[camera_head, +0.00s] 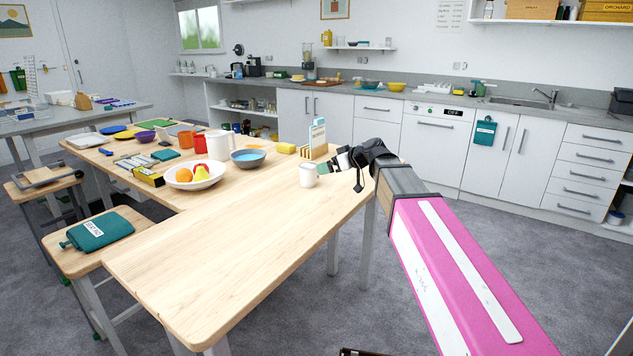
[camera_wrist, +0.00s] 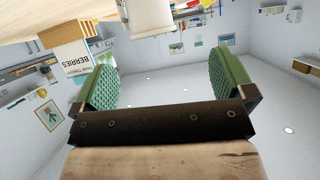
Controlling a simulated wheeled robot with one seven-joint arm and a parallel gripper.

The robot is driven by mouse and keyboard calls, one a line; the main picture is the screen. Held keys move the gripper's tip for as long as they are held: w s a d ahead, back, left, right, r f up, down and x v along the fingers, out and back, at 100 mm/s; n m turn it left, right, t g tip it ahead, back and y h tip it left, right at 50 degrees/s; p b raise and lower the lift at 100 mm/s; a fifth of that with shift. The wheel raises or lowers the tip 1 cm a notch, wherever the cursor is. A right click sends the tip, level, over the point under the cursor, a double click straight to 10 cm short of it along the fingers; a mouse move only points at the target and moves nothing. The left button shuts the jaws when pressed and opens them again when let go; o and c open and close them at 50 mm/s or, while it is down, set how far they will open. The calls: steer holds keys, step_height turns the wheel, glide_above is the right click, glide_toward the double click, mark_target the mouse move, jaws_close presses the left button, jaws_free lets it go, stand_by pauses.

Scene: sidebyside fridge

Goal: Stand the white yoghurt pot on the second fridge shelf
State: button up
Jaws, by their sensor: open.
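The white yoghurt pot (camera_head: 308,176) stands upright on the wooden table (camera_head: 215,262), near its far right edge. My gripper (camera_head: 323,174) is just right of the pot, low over the table edge, with its fingers pointing at it. In the wrist view, which is upside down, my gripper (camera_wrist: 164,76) has its two green pads wide apart with nothing between them. The pot (camera_wrist: 150,16) shows there at the top, beyond the fingertips and in line with the gap. The fridge and its second shelf cannot be made out in either view.
The table's near part is clear.

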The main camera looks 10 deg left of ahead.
mark_target(310, 166)
steer(key=shift+n+y, duration=0.3)
steer(key=shift+y, duration=0.1)
steer(key=x, duration=0.4)
steer(key=shift+w+a+f, duration=0.1)
steer(key=shift+w+f, duration=0.15)
steer(key=shift+w, duration=0.25)
steer(key=w+a, duration=0.1)
steer(key=a, duration=0.1)
steer(key=w+a+f, duration=0.1)
steer(key=shift+w+a, duration=0.2)
steer(key=shift+a, duration=0.2)
steer(key=shift+a+f, duration=0.1)
steer(key=shift+a, duration=0.2)
steer(key=c, duration=1.1)
